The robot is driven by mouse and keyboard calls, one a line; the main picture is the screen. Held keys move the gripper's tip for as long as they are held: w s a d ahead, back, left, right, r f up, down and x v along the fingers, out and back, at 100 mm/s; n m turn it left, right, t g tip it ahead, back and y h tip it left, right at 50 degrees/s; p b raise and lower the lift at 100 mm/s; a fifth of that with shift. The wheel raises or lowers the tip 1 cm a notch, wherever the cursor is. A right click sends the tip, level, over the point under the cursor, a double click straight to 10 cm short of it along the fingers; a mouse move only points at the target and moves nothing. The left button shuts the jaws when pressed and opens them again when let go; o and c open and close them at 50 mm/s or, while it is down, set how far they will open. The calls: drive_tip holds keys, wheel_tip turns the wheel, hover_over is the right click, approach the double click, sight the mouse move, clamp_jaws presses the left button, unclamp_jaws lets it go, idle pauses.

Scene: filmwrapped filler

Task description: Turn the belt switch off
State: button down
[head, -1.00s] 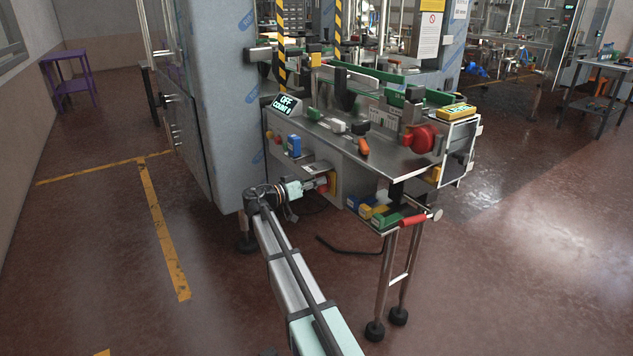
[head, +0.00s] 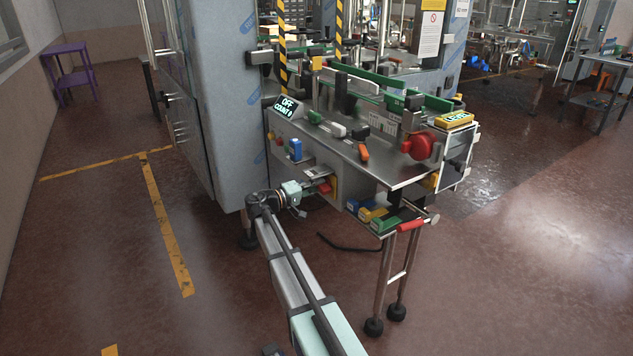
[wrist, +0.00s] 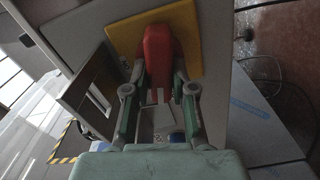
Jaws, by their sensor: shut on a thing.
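The belt switch is a red handle (wrist: 160,58) on a yellow plate (wrist: 122,32), on the side of the machine. In the head view the red handle (head: 325,187) shows just past my gripper (head: 311,190), low on the cabinet's front face. In the wrist view my gripper's fingers (wrist: 162,85) lie on both sides of the red handle, shut on it. The fingers cover part of its sides. A small display (head: 286,106) above the cabinet reads OFF and COUNT 0.
A blue block (head: 295,148) sticks out of the cabinet face above my gripper. A shelf with several coloured boxes (head: 384,221) and a red-handled bar (head: 410,223) stands to the right. A black cable (head: 342,245) lies on the floor below. Floor to the left is open.

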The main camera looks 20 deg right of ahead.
drive_tip(key=shift+n+p, duration=0.75)
drive_tip(key=shift+n, duration=0.55)
drive_tip(key=shift+f, duration=0.1)
drive_tip(key=c, duration=1)
unclamp_jaws()
drive_tip(key=shift+o, duration=0.2)
drive_tip(key=s+a, duration=0.1)
drive_tip(key=a, duration=1.1)
drive_tip(key=shift+s, duration=0.35)
